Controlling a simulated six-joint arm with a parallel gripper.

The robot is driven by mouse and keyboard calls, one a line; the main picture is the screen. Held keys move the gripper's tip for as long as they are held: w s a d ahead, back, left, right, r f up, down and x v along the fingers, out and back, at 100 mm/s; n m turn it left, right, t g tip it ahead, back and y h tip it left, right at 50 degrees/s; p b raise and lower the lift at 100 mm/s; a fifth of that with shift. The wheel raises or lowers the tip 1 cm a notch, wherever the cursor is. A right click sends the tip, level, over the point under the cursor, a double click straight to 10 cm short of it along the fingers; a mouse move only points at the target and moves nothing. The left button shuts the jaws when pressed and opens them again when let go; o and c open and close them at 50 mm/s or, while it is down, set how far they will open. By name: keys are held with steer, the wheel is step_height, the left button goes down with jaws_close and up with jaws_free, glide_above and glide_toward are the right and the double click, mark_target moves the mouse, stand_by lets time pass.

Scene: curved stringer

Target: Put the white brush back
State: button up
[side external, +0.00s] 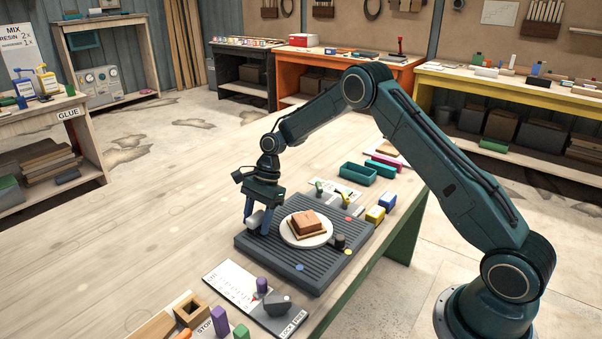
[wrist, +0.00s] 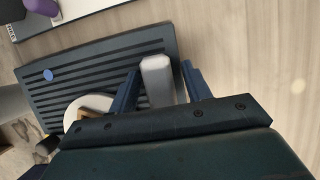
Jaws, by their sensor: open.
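A pale grey-white block (wrist: 158,80), perhaps the white brush, lies at the edge of the dark ribbed mat (wrist: 95,45). Its bristles cannot be made out. My gripper (wrist: 159,72) is open, with one blue finger on each side of the block and a visible gap at the fingers. In the side external view my gripper (side external: 256,227) points down at the left corner of the ribbed mat (side external: 290,272), and the block (side external: 254,223) shows partly behind the fingers.
A round white plate (side external: 325,238) with a brown block (side external: 307,223) stands on the mat, right of my gripper. A black cylinder (side external: 340,242) is beside it. The table left of the mat is clear.

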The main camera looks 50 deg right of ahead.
steer(key=shift+r, duration=0.1)
steer(key=v, duration=1.2)
steer(key=shift+r, duration=0.15)
stand_by(0.4)
